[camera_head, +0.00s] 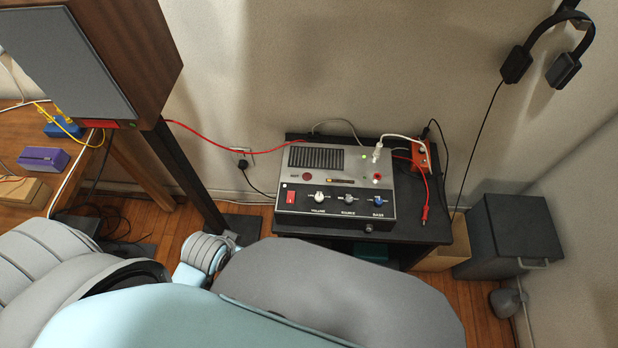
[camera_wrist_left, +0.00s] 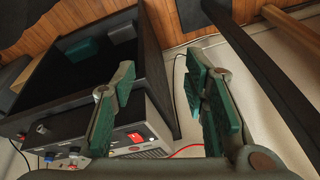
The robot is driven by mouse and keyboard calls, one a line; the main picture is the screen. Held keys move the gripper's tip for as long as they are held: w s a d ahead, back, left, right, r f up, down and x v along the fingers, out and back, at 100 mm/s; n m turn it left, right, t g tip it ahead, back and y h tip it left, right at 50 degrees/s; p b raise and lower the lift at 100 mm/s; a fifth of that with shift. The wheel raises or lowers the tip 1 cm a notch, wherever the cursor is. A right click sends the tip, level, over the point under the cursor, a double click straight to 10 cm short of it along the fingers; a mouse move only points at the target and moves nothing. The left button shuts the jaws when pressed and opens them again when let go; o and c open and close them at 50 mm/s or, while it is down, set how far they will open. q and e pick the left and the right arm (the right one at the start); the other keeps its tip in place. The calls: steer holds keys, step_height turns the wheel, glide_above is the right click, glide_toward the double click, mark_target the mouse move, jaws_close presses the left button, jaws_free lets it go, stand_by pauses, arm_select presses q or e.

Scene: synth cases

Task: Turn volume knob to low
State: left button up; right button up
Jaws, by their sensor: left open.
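The grey synth box (camera_head: 335,175) sits on a black side table. Its front panel has a pale volume knob (camera_head: 319,197) at the left, a grey middle knob (camera_head: 349,200) and a blue bass knob (camera_head: 379,202). The volume knob's pointer is too small to read. In the left wrist view, my left gripper (camera_wrist_left: 158,66) is open and empty, with green-padded fingers apart. Beyond it are the box's red switch (camera_wrist_left: 138,137) and a blue knob (camera_wrist_left: 48,158); a finger covers part of the panel. In the head view, my left fingers are hidden. My right gripper is not in view.
The black table (camera_head: 425,228) has an orange box (camera_head: 420,155) and cables at its right. A large speaker (camera_head: 95,50) on a dark stand is at the left. A dark bin (camera_head: 495,240) stands at the right. Headphones (camera_head: 550,45) hang on the wall.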

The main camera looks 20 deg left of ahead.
arm_select(q)
step_height(320, 180, up, 7)
steer(key=w+p, duration=0.1)
steer(key=p, duration=0.1)
arm_select(e)
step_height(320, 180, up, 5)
steer(key=p, duration=0.1)
arm_select(q)
steer(key=m+g+h, duration=0.1)
steer(key=m+g, duration=0.2)
steer(key=m, duration=0.1)
glide_toward(319, 196)
step_height(319, 196, down, 9)
steer(key=b, duration=0.6)
steer(key=shift+r, duration=0.1)
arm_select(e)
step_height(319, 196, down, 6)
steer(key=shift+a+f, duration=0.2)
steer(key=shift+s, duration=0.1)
arm_select(q)
jaws_close()
